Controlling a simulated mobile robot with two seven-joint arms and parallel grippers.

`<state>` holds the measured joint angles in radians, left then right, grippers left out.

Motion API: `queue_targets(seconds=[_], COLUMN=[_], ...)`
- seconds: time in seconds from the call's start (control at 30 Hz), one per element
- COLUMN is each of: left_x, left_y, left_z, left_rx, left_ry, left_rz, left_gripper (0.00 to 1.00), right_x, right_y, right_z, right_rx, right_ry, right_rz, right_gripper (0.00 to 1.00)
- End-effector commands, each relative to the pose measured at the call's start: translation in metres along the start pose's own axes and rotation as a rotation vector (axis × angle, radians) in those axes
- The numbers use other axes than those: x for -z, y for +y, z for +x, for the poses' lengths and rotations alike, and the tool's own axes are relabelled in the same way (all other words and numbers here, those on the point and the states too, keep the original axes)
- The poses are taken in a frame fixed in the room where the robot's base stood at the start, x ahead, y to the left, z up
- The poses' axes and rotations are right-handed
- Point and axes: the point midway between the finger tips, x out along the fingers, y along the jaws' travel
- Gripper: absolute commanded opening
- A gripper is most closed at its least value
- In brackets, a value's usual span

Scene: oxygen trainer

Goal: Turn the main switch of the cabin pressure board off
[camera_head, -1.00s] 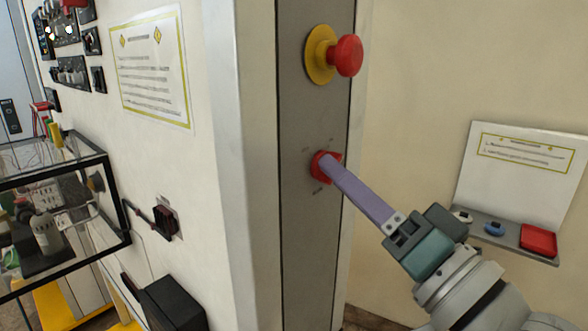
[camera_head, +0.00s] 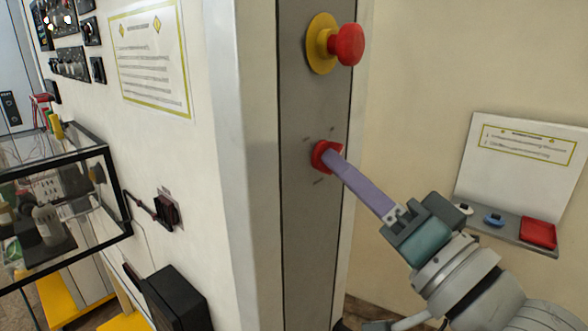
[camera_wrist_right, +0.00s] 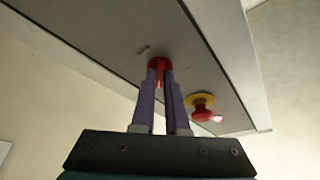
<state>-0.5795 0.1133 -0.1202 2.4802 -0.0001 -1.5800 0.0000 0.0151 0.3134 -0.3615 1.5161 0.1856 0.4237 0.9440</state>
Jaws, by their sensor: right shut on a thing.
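The red main switch (camera_head: 321,157) sits on the grey vertical panel (camera_head: 300,230), below a red mushroom button. Small marks surround the switch, too small to read. My right gripper (camera_head: 334,160) reaches it from the lower right, its purple fingers shut on the red knob. The right wrist view shows the two fingers (camera_wrist_right: 159,75) on either side of the red knob (camera_wrist_right: 158,64). The fingertips partly hide the knob, so its exact angle is hard to tell. My left gripper is not in view.
The red mushroom button (camera_head: 348,45) on a yellow base is just above. A small shelf (camera_head: 510,238) with a red tray is at the right. A glass case (camera_head: 118,200), a black wall switch (camera_head: 167,211) and a black box (camera_head: 175,298) are at the left.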

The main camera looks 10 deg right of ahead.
Motion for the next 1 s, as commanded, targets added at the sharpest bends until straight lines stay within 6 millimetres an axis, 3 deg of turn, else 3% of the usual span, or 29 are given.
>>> queue_targets(seconds=[0.47,1.0], left_x=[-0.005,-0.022], left_y=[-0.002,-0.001], left_z=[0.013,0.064], left_rx=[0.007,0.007], left_ry=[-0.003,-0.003], left_rz=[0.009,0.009], left_gripper=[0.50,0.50], right_x=[-0.002,-0.001], right_y=[0.003,0.010], right_z=[-0.001,-0.001], right_rx=[0.034,0.212], right_ry=[0.001,0.002], right_rz=[-0.078,-0.510], right_gripper=[0.00,0.00])
